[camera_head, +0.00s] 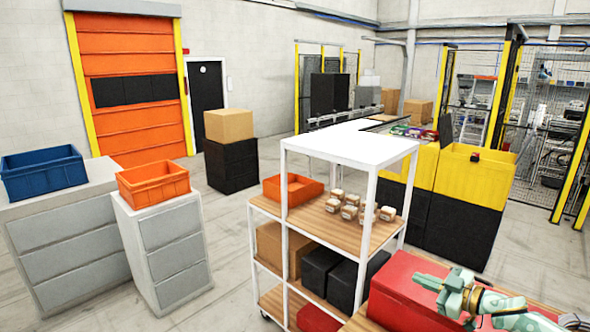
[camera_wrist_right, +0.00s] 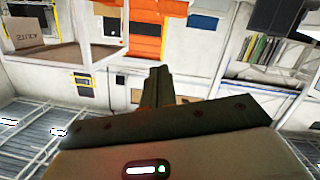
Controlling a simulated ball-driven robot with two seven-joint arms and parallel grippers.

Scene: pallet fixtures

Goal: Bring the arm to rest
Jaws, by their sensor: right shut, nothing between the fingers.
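My right arm comes in from the lower right corner of the head view. Its gripper (camera_head: 428,284) is over the red box on the wooden surface. In the right wrist view the fingers of this gripper (camera_wrist_right: 157,86) stand close together, shut, with nothing held between them. My left gripper is in neither view.
A red box (camera_head: 402,300) lies under the right gripper. A white shelf rack (camera_head: 350,145) stands to its left, holding an orange tray (camera_head: 292,189) and several small packages (camera_head: 350,212). Yellow bins (camera_head: 475,178) stand behind. Open floor lies between the rack and the grey cabinets (camera_head: 165,250).

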